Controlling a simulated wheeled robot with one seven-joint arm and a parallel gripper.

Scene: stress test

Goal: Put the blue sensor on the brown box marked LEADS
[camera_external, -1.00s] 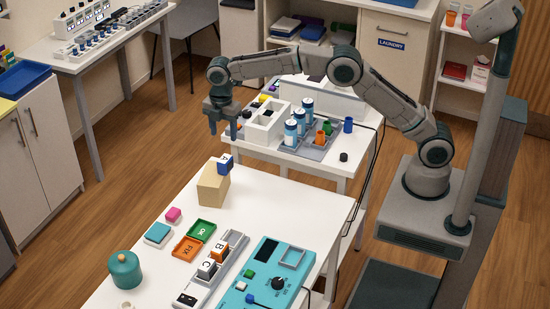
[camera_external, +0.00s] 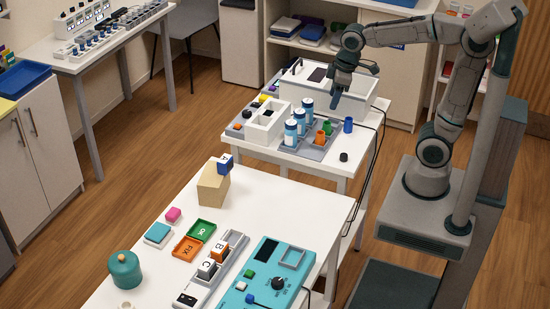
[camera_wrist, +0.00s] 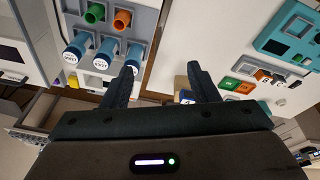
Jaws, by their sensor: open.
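A tan-brown box (camera_external: 212,190) stands near the far edge of the front white table; no LEADS marking can be read. A blue cube with a white letter A (camera_external: 225,163) sits at its upper right corner, tilted; whether it rests fully on the box is unclear. I cannot tell for certain which blue thing is the sensor. In the wrist view the box (camera_wrist: 181,83) and blue cube (camera_wrist: 187,97) are partly hidden by the right finger. My gripper (camera_external: 337,95) is open and empty above the rear table, well away from the box; its fingers (camera_wrist: 163,70) are spread.
The front table has a teal panel (camera_external: 262,280), coloured trays (camera_external: 202,231) and a teal jar (camera_external: 125,270).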

